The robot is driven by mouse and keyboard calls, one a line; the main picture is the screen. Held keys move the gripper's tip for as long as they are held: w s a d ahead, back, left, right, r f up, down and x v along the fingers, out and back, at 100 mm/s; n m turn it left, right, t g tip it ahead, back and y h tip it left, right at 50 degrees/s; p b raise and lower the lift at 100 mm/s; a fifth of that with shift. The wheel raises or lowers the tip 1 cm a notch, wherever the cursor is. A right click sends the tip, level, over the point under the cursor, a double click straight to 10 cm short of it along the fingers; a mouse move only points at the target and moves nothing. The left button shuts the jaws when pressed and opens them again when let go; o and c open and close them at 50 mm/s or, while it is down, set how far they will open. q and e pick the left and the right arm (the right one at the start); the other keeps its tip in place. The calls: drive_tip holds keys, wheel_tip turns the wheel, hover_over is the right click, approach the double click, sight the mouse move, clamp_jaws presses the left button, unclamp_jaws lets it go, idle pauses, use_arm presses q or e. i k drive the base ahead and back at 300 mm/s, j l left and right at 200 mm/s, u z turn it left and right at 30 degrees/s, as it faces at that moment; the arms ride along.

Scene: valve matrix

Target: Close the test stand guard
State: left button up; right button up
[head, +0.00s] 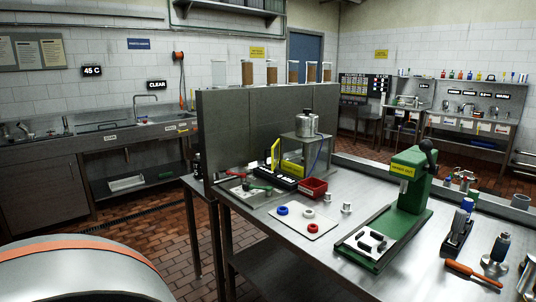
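A test stand (312,150) stands on the steel workbench (345,225), close to the grey upright panel at its back. A silver lidded pot (306,124) sits on top of it, and a yellow label (292,169) is on its front. A thin, upright yellow-edged piece (275,155) stands at its left side; it may be the guard, swung out, but it is too small to be sure. A black strip with white labels (278,178) lies in front of the stand. Neither of my grippers is in view.
A red bin (313,189) and a white mat (302,221) with blue, white and red rings lie before the stand. A green press (408,190) stands to the right. An orange-handled screwdriver (470,273) lies at the right front. The bench's left front is fairly clear.

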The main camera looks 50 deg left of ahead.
sight(273, 165)
drive_tip(key=j+u, duration=0.1)
drive_tip(key=j, duration=0.6)
drive_tip(key=j+u, duration=0.1)
drive_tip(key=j, duration=0.6)
drive_tip(key=j+u, duration=0.1)
drive_tip(key=j, duration=0.65)
drive_tip(key=i+j+u, duration=0.1)
drive_tip(key=j, duration=0.6)
drive_tip(key=i+j+u, duration=0.1)
drive_tip(key=j, duration=0.6)
drive_tip(key=l+u, duration=0.1)
drive_tip(key=l, duration=0.75)
